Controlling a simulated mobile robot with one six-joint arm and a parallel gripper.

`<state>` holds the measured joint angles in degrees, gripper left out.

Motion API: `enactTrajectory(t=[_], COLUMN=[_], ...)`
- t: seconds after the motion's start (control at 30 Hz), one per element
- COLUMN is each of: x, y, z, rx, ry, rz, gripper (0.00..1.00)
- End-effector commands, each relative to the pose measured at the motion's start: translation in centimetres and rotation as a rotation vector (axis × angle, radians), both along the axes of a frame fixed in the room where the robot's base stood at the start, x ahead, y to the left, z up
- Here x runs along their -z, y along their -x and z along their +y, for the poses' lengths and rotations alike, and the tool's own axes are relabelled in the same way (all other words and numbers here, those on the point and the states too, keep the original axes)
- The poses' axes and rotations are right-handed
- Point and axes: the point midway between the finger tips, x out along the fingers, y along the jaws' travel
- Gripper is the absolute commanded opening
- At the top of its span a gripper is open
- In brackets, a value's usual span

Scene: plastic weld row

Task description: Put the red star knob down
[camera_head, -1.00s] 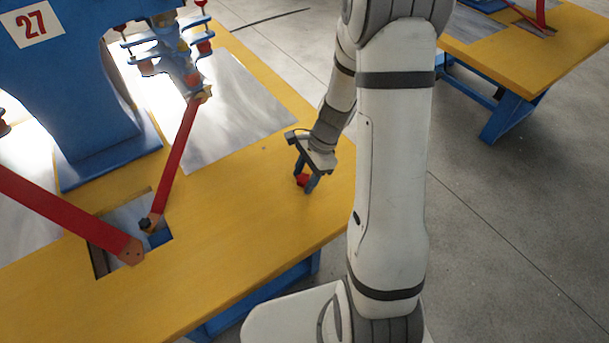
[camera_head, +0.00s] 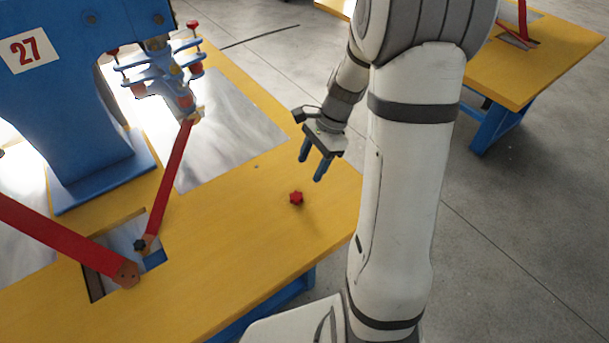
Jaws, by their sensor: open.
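The red star knob (camera_head: 296,198) lies on the yellow table top (camera_head: 232,222), near the table's right end. My gripper (camera_head: 310,170) is open and empty. It hangs above and slightly to the right of the knob, with its two blue fingers pointing down and clear of it. Nothing hides the knob.
The blue machine marked 27 (camera_head: 92,105) stands on the table at the left. A red bar linkage (camera_head: 170,180) crosses a rectangular cutout. Bare yellow surface surrounds the knob. Another yellow table (camera_head: 540,70) stands at the upper right.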

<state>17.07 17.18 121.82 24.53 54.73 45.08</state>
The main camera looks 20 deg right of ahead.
Motion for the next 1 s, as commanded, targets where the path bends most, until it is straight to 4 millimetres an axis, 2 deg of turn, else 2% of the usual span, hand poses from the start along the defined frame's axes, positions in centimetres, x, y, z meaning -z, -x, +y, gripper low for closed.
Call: enactTrajectory(t=[0.17,0.27,0.37,0.6,0.8,1.0], x=[-1.5,-3.0,-5.1,-9.6,-11.3,-11.6], y=[0.1,1.1,3.0,9.3,13.2,14.6], z=[-0.3,0.3,1.5,3.8,4.5,4.7], rx=[-0.023,-0.116,-0.294,-0.843,-1.191,-1.33], ry=[0.007,0.033,0.086,0.251,0.366,0.414], rz=[-0.012,-0.058,-0.141,-0.356,-0.467,-0.504], gripper=[0.55,0.55,0.55,0.55,0.55,0.55])
